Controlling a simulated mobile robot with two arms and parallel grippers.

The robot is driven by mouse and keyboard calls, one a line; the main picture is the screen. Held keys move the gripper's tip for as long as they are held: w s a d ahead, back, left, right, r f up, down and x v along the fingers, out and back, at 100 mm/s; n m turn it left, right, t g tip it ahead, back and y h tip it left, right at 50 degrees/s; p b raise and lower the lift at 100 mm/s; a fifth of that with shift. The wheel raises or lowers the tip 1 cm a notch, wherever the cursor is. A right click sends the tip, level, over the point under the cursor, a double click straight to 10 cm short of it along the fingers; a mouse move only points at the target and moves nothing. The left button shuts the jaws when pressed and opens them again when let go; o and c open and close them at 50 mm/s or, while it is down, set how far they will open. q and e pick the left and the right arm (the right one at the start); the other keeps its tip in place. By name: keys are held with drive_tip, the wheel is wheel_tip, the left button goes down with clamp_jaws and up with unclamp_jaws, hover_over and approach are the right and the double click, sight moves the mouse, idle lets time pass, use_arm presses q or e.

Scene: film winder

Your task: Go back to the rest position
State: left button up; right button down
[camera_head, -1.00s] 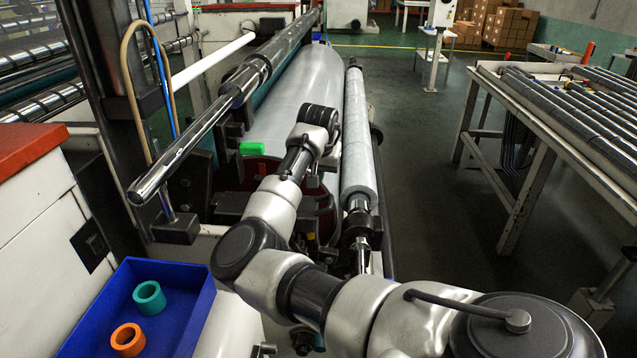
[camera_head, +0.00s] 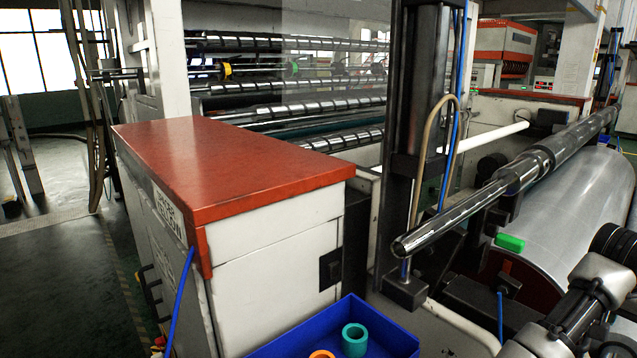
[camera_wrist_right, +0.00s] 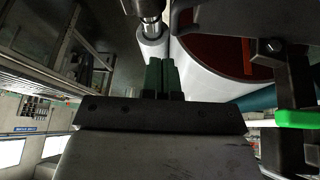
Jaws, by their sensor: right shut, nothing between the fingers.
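My right gripper (camera_wrist_right: 161,64) shows in the wrist view, with its two dark green fingers together and nothing between them. Beyond the fingertips are the end of a pale roll (camera_wrist_right: 153,48) and the large film roll (camera_wrist_right: 215,75). In the head view, part of my right arm (camera_head: 590,300) comes in at the lower right edge beside the large film roll (camera_head: 570,215); its gripper is out of that view. My left arm and gripper are not in view.
A white cabinet with a red top (camera_head: 230,165) stands at centre left. A blue bin (camera_head: 385,335) holds a teal ring (camera_head: 354,340) and an orange ring (camera_head: 322,354). A metal shaft (camera_head: 470,210) juts out above the machine. Open floor (camera_head: 60,270) lies at the left.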

drive_tip(key=s+a+f+n+t+h, duration=0.1)
drive_tip(key=s+a+f+n, duration=0.35)
drive_tip(key=a+f, duration=0.3)
drive_tip(key=s+a+f+n+t, duration=0.2)
drive_tip(key=s+a+f+n, duration=0.25)
drive_tip(key=a+f, duration=0.35)
drive_tip(key=s+a+f+n+g+y, duration=0.1)
drive_tip(key=s+a+f+n+y, duration=0.2)
drive_tip(key=s+a, duration=0.5)
drive_tip(key=s+a+f+n+g+y, duration=0.1)
drive_tip(key=s+a+f+n+y, duration=0.15)
drive_tip(key=s+a+f, duration=0.45)
wheel_tip(320, 180, down, 27)
drive_tip(key=s+a+g+b, duration=0.1)
drive_tip(key=s+b, duration=0.2)
drive_tip(key=s+d+f+g+b, duration=0.1)
drive_tip(key=s+d+f+b, duration=0.1)
drive_tip(key=s+f, duration=1.3)
wheel_tip(320, 180, down, 2)
drive_tip(key=shift+s+d+f, duration=0.15)
drive_tip(key=shift+d, duration=0.05)
drive_tip(key=shift+m+y, duration=0.25)
